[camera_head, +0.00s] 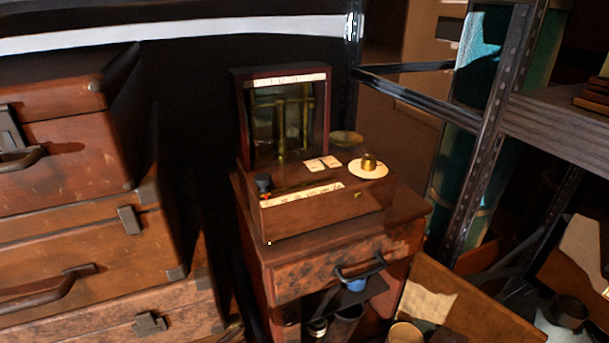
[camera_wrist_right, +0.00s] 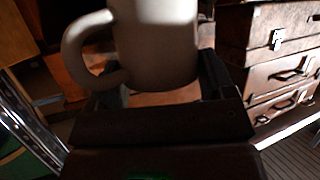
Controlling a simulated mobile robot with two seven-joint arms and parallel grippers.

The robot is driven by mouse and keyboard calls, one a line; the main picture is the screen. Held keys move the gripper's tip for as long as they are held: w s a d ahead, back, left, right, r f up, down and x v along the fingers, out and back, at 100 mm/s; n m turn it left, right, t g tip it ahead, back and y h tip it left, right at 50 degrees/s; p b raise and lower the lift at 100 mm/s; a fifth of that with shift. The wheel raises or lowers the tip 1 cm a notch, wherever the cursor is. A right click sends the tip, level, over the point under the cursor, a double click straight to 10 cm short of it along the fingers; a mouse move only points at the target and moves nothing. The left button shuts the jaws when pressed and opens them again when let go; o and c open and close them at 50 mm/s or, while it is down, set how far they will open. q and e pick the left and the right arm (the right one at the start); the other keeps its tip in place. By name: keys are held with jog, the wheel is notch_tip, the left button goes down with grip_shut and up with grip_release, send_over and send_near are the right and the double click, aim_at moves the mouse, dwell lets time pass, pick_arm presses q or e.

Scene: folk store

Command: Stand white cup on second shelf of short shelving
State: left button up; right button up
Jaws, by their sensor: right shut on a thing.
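In the right wrist view, my right gripper (camera_wrist_right: 162,82) is shut on the white cup (camera_wrist_right: 155,38). The cup is pale, in part shadow, with its handle out to the left; its top is cut off by the picture edge. Neither gripper nor the white cup shows in the head view. Dark metal shelving (camera_head: 485,130) stands at the right of the head view, with a grey wooden shelf board (camera_head: 555,125). Its lower part is only partly seen, and I cannot tell whether it is the short shelving.
A small wooden cabinet (camera_head: 335,270) with a drawer stands in the middle, bearing a wooden box device with an upright framed panel (camera_head: 285,115). Stacked brown suitcases (camera_head: 70,230) fill the left. An open case (camera_head: 435,280) and several dark cups (camera_head: 570,312) are low at right.

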jog(key=s+a+r+m+t+h+p, duration=0.15)
jog(key=r+m+h+p, duration=0.25)
jog(key=r, duration=0.8)
jog(key=s+a+r+m+t+h+p, duration=0.1)
jog(key=s+r+m+t+h+p, duration=0.25)
jog(key=r, duration=0.75)
pick_arm(q)
jog(key=shift+n+y, duration=0.3)
jog(key=shift+n, duration=0.5)
jog(key=r, duration=0.1)
jog(key=s+r, duration=0.1)
jog(key=r, duration=0.1)
jog(key=s+r+p, duration=0.1)
jog(key=shift+a+r, duration=0.25)
jog(key=shift+r, duration=0.05)
jog(key=shift+w+r, duration=0.1)
jog(key=shift+w, duration=0.05)
jog(key=shift+c, duration=0.5)
jog(key=shift+r, duration=0.15)
pick_arm(e)
jog(key=shift+m+g+h, duration=0.25)
jog(key=shift+g+h, duration=0.4)
jog(key=shift+g, duration=0.25)
jog(key=f, duration=0.2)
jog(key=s+f, duration=0.1)
jog(key=f, duration=0.2)
jog(key=shift+s+d+f, duration=0.2)
jog(key=shift+s+f, duration=0.1)
jog(key=shift+s, duration=0.1)
